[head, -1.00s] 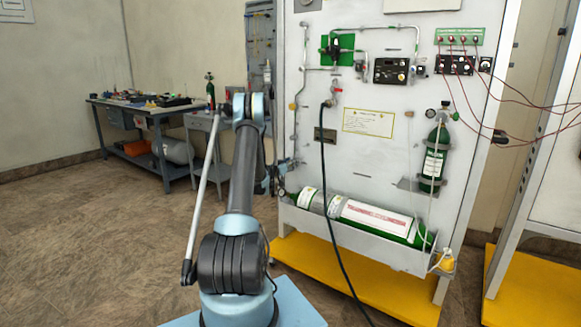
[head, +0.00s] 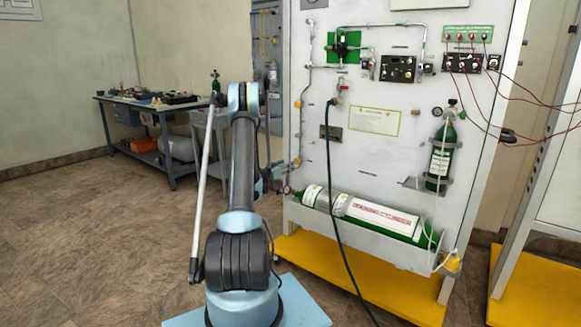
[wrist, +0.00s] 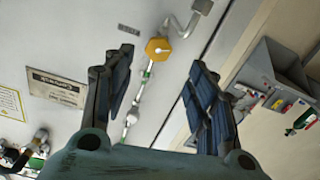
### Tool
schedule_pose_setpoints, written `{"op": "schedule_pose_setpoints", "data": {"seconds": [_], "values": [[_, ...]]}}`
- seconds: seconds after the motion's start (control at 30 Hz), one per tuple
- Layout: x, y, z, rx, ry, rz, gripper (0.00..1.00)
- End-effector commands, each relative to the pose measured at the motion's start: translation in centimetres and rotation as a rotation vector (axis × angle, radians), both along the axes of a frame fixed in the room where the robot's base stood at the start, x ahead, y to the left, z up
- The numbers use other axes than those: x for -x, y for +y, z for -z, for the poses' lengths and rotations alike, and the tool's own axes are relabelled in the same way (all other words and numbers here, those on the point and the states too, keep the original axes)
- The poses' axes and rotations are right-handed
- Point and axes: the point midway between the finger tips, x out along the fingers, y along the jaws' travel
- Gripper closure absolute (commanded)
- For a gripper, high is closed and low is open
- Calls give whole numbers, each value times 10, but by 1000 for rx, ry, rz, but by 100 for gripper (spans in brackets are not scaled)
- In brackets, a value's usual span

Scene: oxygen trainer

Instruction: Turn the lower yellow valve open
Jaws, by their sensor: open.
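The lower yellow valve (wrist: 157,48) shows in the wrist view as a yellow knob with a pale pointer, on a thin pipe running along the grey panel. It lies ahead of the opening between my fingers, and neither finger visibly touches it. My gripper (wrist: 161,64) is open and empty, one finger on each side of the view. In the head view the lower valve (head: 296,162) is a small yellow spot at the panel's left edge. My gripper (head: 271,178) is just left of it there, partly hidden by my arm.
A large green-and-white cylinder (head: 378,216) lies in a tray below. A smaller green cylinder (head: 440,160) stands at the right of the panel. A dark hose (head: 334,200) hangs down the front. A workbench (head: 160,105) stands at the back left. Open floor lies left.

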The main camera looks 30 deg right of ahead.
Motion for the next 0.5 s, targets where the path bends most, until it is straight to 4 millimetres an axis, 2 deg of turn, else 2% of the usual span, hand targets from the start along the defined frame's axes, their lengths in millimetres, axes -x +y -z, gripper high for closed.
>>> {"op": "schedule_pose_setpoints", "data": {"seconds": [0.2, 0.5], "values": [[7, 19, 0, 0, 0, -1, 48], [9, 22, 0, 0, 0, 0, 48]]}}
